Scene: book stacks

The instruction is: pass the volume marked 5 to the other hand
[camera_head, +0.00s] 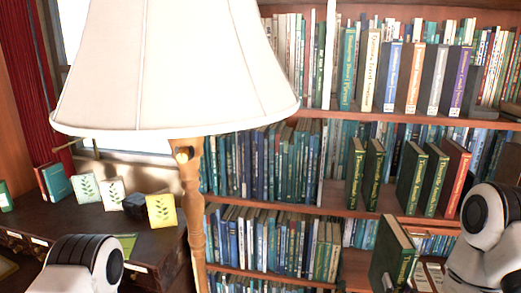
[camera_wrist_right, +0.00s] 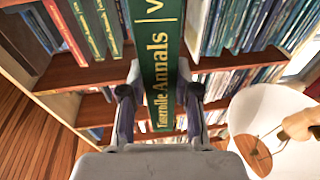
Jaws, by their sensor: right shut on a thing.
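The volume marked 5 is a dark green book (camera_head: 393,250) with gold lettering, at the lower right of the head view, in front of the shelves. In the right wrist view its green spine (camera_wrist_right: 158,62) reads "Annals" with a gold "V" above. My right gripper (camera_wrist_right: 160,95) is shut on this book, one finger on each side of the spine.
A bookcase (camera_head: 335,209) with several packed shelves fills the back. Similar green volumes (camera_head: 411,178) stand upright on its middle shelf. A large lamp with a cream shade (camera_head: 175,70) stands between my arms. A dark desk (camera_head: 95,225) with small cards is at the left.

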